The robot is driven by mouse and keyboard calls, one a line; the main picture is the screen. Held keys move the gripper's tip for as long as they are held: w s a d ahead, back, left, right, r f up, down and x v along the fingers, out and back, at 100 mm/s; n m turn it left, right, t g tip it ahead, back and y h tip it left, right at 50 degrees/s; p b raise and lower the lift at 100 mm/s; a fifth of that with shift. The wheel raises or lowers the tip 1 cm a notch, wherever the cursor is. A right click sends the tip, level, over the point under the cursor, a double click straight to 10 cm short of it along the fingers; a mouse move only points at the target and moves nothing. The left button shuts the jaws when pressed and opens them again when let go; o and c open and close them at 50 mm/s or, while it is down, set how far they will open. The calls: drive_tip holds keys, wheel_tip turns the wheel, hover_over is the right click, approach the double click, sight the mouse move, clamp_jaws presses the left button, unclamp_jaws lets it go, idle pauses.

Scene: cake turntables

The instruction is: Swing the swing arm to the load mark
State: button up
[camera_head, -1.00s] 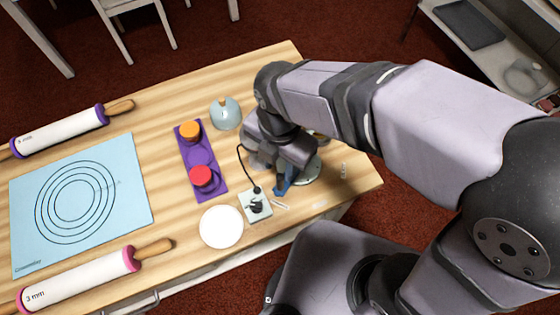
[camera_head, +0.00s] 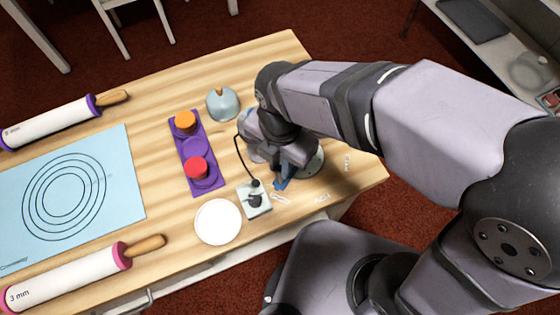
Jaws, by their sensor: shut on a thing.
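My gripper (camera_head: 280,176) is low over the right part of the table, beside a grey round base (camera_head: 314,164) that is mostly hidden behind my wrist. A small blue part (camera_head: 282,184) shows at the fingertips, and my gripper is shut on it. It may belong to the swing arm, but my wrist hides most of it and I cannot tell its shape. Small pale markings lie on the table around the base: one at the right (camera_head: 347,163), one at the front (camera_head: 322,198) and one near the blue part (camera_head: 281,198). They are too small to read, so I cannot tell which is the load mark.
A small box with a black knob (camera_head: 255,201) and a dark cord stands left of my gripper. Nearby are a white disc (camera_head: 218,222), a purple tray (camera_head: 196,150) with orange and red pieces, and a pale blue dome (camera_head: 222,105). Rolling pins and a blue mat (camera_head: 120,190) lie left.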

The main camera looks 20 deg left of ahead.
drive_tip(key=shift+d+r, duration=0.15)
drive_tip(key=shift+d, duration=1.2)
drive_tip(key=shift+d, duration=0.1)
drive_tip(key=shift+w+d+p, duration=0.2)
drive_tip(key=shift+d, duration=0.45)
drive_tip(key=shift+w+d+p, duration=0.15)
drive_tip(key=shift+d, duration=0.5)
drive_tip(key=shift+w+d, duration=0.4)
drive_tip(key=shift+d, duration=0.2)
drive_tip(key=shift+w+d, duration=0.4)
drive_tip(key=shift+d, duration=0.2)
drive_tip(key=shift+p, duration=0.3)
